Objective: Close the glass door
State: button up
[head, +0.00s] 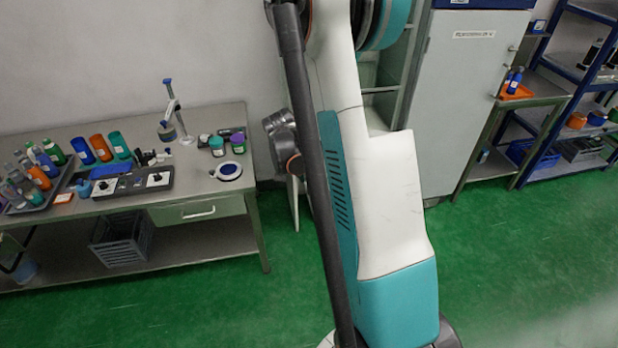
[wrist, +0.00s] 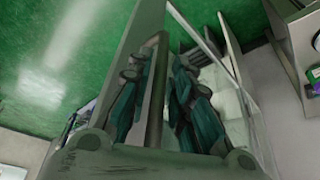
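In the wrist view, my gripper (wrist: 163,95) has its two dark teal fingers apart. A grey-green upright bar (wrist: 155,80), which looks like a door handle, stands between them. The left finger is close to the bar and a small gap shows on the right; I cannot tell whether either touches. A grey-green frame panel (wrist: 130,42) rises behind the left finger. A clear pane with a thin pale edge (wrist: 218,50), seemingly the glass door, slants to the right. In the head view my arm hides the gripper and most of the door.
An open shelved cabinet (head: 388,75) stands partly behind my arm, beside a closed pale cabinet (head: 462,90). A workbench (head: 205,190) with bottles and tools is at the left. A side table (head: 540,88) and blue rack (head: 590,130) stand right. Green floor (head: 510,250) is clear in front.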

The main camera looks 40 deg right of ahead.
jog(key=shift+d+f, duration=0.2)
jog(key=shift+f, duration=0.2)
grip_shut()
